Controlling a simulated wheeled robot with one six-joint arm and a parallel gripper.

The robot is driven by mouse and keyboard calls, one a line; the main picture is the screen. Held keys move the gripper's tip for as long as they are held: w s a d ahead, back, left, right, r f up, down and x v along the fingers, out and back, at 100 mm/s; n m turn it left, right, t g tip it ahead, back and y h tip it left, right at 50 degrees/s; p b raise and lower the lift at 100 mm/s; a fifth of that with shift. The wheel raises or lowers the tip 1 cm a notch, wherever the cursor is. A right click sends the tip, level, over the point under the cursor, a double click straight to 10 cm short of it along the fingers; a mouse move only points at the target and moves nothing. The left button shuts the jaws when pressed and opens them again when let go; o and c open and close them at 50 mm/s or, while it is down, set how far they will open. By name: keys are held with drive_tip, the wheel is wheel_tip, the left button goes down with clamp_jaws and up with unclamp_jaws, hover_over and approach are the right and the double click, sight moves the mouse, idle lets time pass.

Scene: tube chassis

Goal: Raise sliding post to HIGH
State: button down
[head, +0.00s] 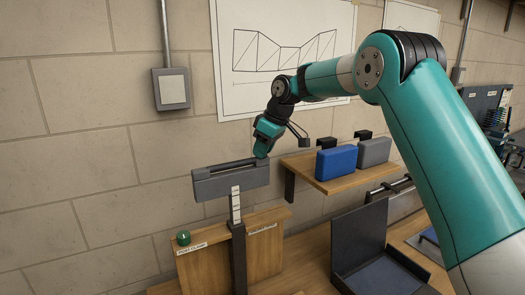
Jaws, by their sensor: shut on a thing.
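The sliding post (235,205) is a white, marked upright strip that rises out of a dark upright sleeve (238,258). A wide grey head (225,184) with a dark bar along its top sits on the post. My gripper (260,156) is at the right end of this head and is shut on it; the fingertips are small and partly hidden. A green knob (183,238) is on the wooden board left of the sleeve, above a small label. The post's scale markings are too small to read.
A wooden shelf (340,180) at the right holds a blue case (336,160) and a grey case (374,152). An open dark box (362,240) stands on the bench below. A brick wall with a grey switch box (171,89) is behind.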

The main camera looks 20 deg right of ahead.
drive_tip(key=shift+w+r, duration=0.1)
drive_tip(key=shift+r, duration=0.35)
drive_tip(key=c, duration=0.8)
unclamp_jaws()
drive_tip(key=shift+f, duration=0.15)
drive_tip(key=p+v, duration=0.1)
drive_tip(key=v, duration=0.7)
drive_tip(key=p+v, duration=0.2)
drive_tip(key=v, duration=0.7)
drive_tip(key=shift+s+d+p, duration=0.15)
drive_tip(key=shift+s+p, duration=0.15)
